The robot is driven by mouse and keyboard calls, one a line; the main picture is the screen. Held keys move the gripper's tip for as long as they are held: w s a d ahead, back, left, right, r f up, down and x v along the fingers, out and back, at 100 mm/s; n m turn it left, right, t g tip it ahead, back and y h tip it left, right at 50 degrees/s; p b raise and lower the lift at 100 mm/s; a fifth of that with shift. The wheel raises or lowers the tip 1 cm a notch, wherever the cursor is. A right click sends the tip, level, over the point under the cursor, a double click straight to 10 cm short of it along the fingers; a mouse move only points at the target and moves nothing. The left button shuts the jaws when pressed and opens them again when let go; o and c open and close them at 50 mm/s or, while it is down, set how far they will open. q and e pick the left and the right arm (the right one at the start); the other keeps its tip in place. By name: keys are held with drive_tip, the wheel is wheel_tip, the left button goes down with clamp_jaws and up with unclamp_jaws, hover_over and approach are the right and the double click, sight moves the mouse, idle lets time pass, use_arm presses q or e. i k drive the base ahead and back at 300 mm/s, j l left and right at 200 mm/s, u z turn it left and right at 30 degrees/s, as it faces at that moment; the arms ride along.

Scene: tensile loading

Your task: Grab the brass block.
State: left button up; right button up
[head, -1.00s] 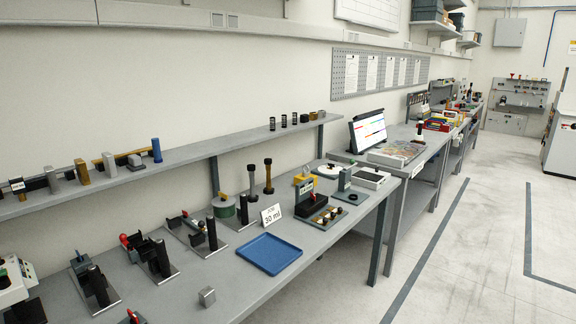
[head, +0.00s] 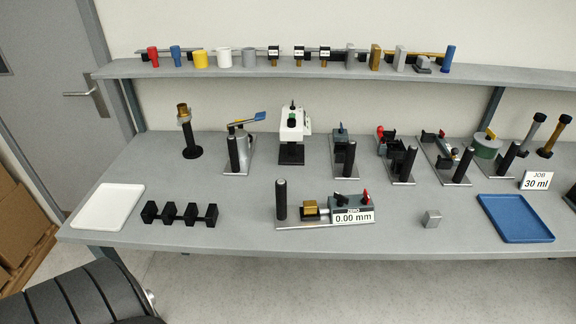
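A tall brass-coloured block (head: 375,57) stands upright on the wall shelf, between grey metal blocks. A second, smaller brass-coloured block (head: 311,207) sits on the bench in a fixture with a 0.00 mm display (head: 352,218). A small grey metal block (head: 432,218) lies loose near the bench's front edge. Neither of my grippers is in view.
The shelf (head: 230,69) also holds coloured cups, labelled pieces and a blue cylinder (head: 448,59). Several fixtures with black posts stand along the bench. A white tray (head: 108,208) is at left, a blue tray (head: 515,218) at right. Bare bench lies around the grey block.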

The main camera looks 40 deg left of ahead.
sight(311, 208)
drive_tip(key=u, duration=1.05)
